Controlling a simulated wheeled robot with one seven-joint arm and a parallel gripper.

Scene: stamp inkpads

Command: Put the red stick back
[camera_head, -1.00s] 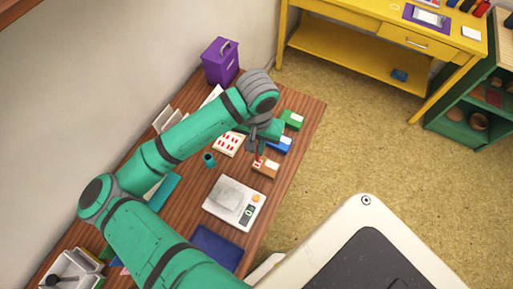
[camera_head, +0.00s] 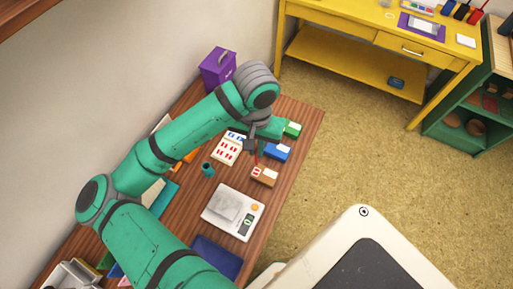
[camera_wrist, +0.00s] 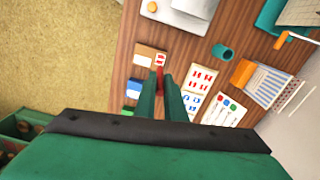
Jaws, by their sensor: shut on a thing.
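The red stick (camera_wrist: 160,77) is between the fingers of my gripper (camera_wrist: 162,82) in the wrist view, and they are shut on it. In the head view the red stick (camera_head: 257,158) hangs below my gripper (camera_head: 254,147), near the brown block (camera_head: 267,179). The brown block also shows in the wrist view (camera_wrist: 147,60), with a small red-marked white card at its end. I cannot tell whether the stick touches anything. A blue block (camera_head: 277,153) and a green block (camera_head: 292,131) sit farther along the table edge.
A white sheet (camera_head: 227,149) with red and blue marks lies left of the blocks. A teal cup (camera_head: 208,169) stands nearby, and a white scale (camera_head: 229,214) sits in front. A card with coloured dots (camera_wrist: 225,110) shows in the wrist view. Bare wood surrounds the cup.

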